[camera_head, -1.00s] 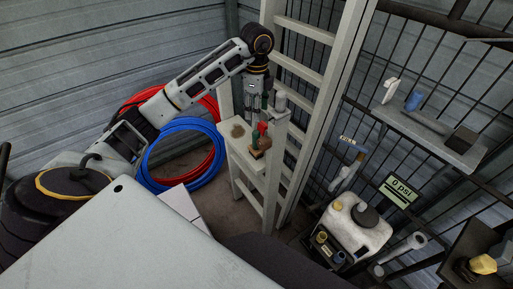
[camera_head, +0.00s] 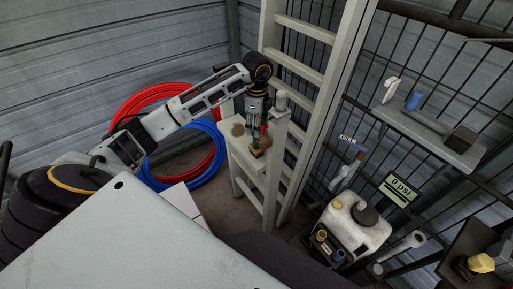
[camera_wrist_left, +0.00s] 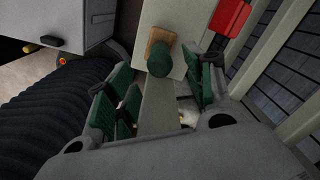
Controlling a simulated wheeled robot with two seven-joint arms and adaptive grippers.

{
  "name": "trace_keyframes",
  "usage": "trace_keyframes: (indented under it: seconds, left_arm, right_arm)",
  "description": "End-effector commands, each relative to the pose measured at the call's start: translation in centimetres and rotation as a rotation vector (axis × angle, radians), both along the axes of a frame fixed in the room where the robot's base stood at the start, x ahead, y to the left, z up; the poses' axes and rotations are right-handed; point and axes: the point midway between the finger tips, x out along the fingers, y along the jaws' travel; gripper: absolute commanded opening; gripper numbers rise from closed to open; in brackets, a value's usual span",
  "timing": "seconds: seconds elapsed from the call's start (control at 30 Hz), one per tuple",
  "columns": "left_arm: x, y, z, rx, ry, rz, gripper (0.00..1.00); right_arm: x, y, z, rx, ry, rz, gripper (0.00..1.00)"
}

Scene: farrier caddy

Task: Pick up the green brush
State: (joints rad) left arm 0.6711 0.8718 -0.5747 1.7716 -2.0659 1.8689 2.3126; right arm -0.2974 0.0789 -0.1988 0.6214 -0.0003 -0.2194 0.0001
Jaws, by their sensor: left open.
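The green brush (camera_wrist_left: 160,62) shows in the left wrist view as a round green handle on a wooden block, standing on a pale platform. In the head view its brown base (camera_head: 257,152) is on the small platform attached to the ladder, and its upper part is partly hidden by my gripper. My left gripper (camera_head: 256,128) points down just above the brush. In the left wrist view its green-padded fingers (camera_wrist_left: 162,88) are spread apart, empty, with the handle ahead of the gap between them. My right gripper is not in view.
A red object (camera_wrist_left: 231,16) stands close beside the brush, near my right-hand finger in the wrist view. The ladder (camera_head: 318,92) rises right behind the platform (camera_head: 240,146). Blue hose (camera_head: 150,172) and red hose coils lie to the left. A wire rack with a shelf (camera_head: 425,132) stands at right.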

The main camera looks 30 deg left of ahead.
Motion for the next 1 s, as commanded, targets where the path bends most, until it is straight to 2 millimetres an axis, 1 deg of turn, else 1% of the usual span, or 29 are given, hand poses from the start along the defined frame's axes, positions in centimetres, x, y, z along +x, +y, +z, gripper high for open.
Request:
trace_keyframes:
  seconds: [0.13, 0.57, 0.77, 1.0]
  left_arm:
    - [0.0, 0.0, -0.7, 0.000, -0.001, 0.000, 0.53]
    - [0.0, 0.0, -1.0, -0.001, 0.000, 0.000, 0.53]
    - [-0.1, 0.1, -2.4, 0.000, 0.001, 0.000, 0.53]
    - [0.0, 0.3, -5.0, 0.001, 0.001, 0.001, 0.53]
  right_arm:
    - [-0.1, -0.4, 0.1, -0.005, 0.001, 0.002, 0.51]
    - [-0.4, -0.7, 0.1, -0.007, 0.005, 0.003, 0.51]
    - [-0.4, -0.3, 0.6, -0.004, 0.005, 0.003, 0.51]
    - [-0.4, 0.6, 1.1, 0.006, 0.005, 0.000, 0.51]
